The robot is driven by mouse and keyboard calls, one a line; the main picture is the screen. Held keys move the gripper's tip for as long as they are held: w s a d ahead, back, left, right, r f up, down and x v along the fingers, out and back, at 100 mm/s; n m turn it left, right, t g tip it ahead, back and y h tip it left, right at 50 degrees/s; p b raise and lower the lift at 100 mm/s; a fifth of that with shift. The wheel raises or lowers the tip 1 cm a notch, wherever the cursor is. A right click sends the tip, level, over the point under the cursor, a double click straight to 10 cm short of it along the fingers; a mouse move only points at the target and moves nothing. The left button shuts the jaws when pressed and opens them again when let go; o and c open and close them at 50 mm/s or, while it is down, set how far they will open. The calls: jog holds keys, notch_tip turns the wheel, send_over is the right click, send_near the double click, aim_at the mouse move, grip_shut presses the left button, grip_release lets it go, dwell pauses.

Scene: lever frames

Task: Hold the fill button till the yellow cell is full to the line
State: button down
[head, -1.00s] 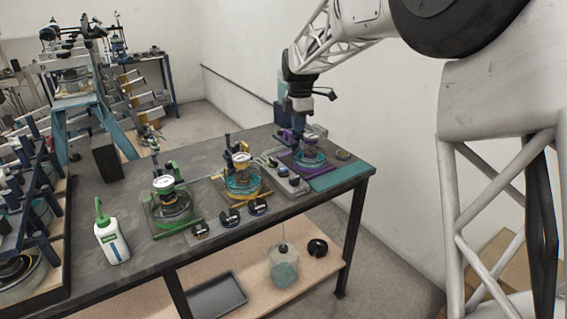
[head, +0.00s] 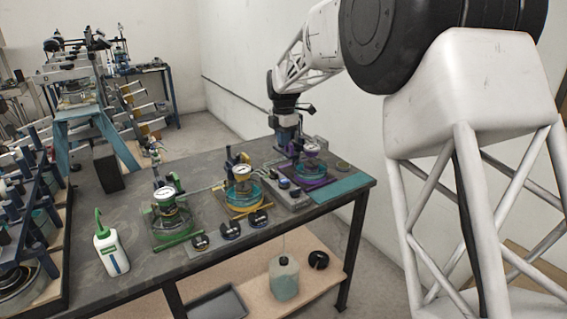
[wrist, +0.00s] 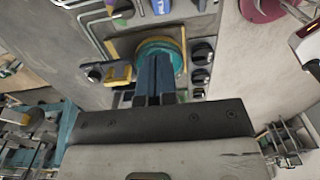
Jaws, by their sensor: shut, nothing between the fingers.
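The yellow cell (head: 243,196) is a round clear vessel with teal liquid on a yellow base, with a white-faced gauge on top, in the middle of the bench. Its level against a line is too small to read. A grey control block (head: 292,198) with a blue button (head: 284,184) stands between the yellow and purple cells; I cannot read which is the fill button. In the wrist view my gripper (wrist: 156,62) is shut and empty, its dark fingers overlapping the yellow cell (wrist: 172,48). In the head view its tips are hard to make out behind the block, by the purple cell.
The purple cell (head: 309,170) stands to the right and the green cell (head: 172,220) to the left. Several black knobs (head: 231,229) line the bench front. A white bottle (head: 112,252) stands at the left. Bare bench top lies around the bottle.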

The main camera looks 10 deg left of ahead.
aim_at(284, 180)
notch_tip(284, 180, down, 14)
jog(key=shift+r, duration=0.15)
dwell(0.7)
notch_tip(284, 180, down, 3)
jog(key=shift+r, duration=0.15)
jog(key=shift+s+d+f, duration=0.1)
jog(key=shift+s+f, duration=0.05)
jog(key=shift+f, duration=0.2)
jog(key=shift+s+f, duration=0.1)
jog(key=shift+f, duration=0.15)
jog(key=shift+r, duration=0.1)
dwell(0.5)
notch_tip(284, 180, up, 16)
jog(key=shift+w, duration=0.35)
dwell(0.4)
dwell(0.3)
